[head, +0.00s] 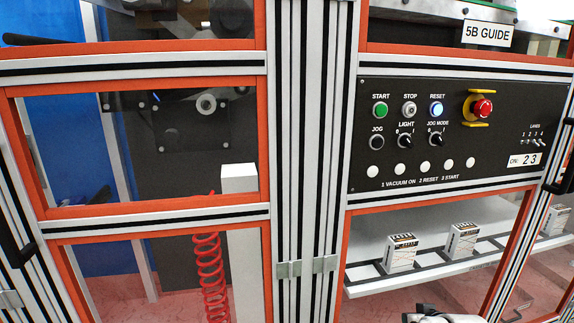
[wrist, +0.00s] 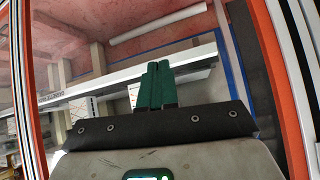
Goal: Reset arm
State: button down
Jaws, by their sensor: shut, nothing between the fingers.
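My gripper (wrist: 157,68) shows in the wrist view with its two green fingers together and nothing between them. It points toward a framed window of the machine, with a white shelf beyond it. In the head view only a grey-white piece of my arm shows at the bottom edge, right of the middle; the fingers are out of that picture. The black control panel (head: 400,183) is at the right in the head view. It has a lit blue RESET button (head: 436,109), a green START button (head: 380,110) and a STOP button (head: 409,109).
A red emergency stop (head: 483,107) with a yellow guard is on the panel's right. Orange-edged frames and a silver post (head: 310,160) surround the panel. A red coiled hose (head: 208,265) hangs at left.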

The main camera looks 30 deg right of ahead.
jog(key=s+a+f+n+g+y+p, duration=0.1)
jog(key=s+a+f+n+g+y, duration=0.2)
jog(key=a, duration=0.9)
jog(key=s+a+n+g+p, duration=0.1)
jog(key=s+a+g, duration=0.1)
jog(key=s+a, duration=0.5)
jog(key=s+a+n+g+p, duration=0.1)
jog(key=s+a+g, duration=0.1)
jog(key=s+a, duration=0.5)
jog(key=s, duration=0.6)
jog(key=shift+s+r+n+g+y, duration=0.25)
jog(key=shift+n+g+y, duration=0.05)
